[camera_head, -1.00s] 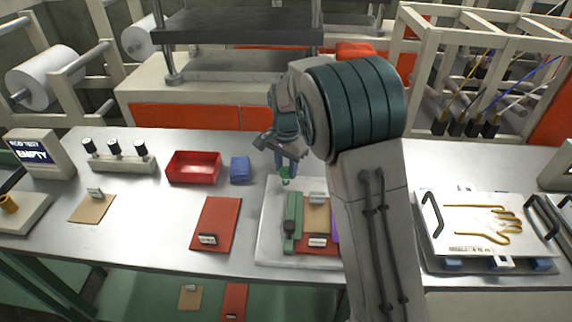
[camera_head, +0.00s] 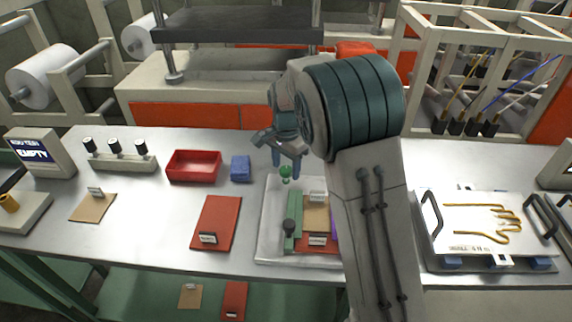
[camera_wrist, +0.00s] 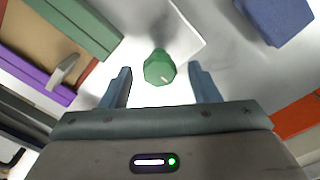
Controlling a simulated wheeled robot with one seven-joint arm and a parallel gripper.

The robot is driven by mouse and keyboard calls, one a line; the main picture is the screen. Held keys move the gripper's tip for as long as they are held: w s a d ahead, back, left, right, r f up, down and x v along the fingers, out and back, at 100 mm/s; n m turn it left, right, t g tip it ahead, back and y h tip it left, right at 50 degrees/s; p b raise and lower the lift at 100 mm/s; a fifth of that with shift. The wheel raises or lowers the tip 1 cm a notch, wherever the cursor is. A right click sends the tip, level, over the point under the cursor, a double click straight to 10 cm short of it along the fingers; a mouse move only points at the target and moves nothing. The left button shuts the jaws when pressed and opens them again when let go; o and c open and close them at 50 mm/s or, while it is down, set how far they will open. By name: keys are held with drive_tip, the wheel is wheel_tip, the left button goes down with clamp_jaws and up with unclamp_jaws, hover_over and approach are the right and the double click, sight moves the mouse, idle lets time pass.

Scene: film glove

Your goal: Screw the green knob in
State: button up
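The green knob (camera_head: 285,172) stands at the back edge of the pale plate (camera_head: 268,225) on the bench. In the wrist view the knob (camera_wrist: 159,67) shows between and just beyond my two blue fingers, apart from both. My gripper (camera_head: 286,163) is open and empty just above the knob; it also shows in the wrist view (camera_wrist: 160,82). The knob's lower part and thread are hard to make out. A green bar (camera_head: 294,215) with a dark knob (camera_head: 289,227) lies on the plate in front of it.
A blue block (camera_head: 240,168) and a red bin (camera_head: 193,166) stand to the left. Tan, red and purple pieces lie on the plate. A red sheet (camera_head: 215,222) lies left of it. My arm hides the plate's right side.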

sight(286, 169)
wheel_tip(286, 169, up, 14)
idle(0.6)
drive_tip(key=shift+f, duration=0.1)
drive_tip(key=s+d+r+n+t, duration=0.1)
drive_tip(key=s+d+n, duration=0.3)
drive_tip(key=s+d, duration=0.75)
drive_tip(key=s+d+f+n+t, duration=0.1)
drive_tip(key=s+f+n, duration=0.1)
drive_tip(key=s, duration=0.6)
drive_tip(key=s+d+f+n+t, duration=0.1)
drive_tip(key=s+d+f+n, duration=0.1)
drive_tip(key=s, duration=0.6)
drive_tip(key=shift+f+n, duration=0.4)
drive_tip(key=shift+f, duration=0.5)
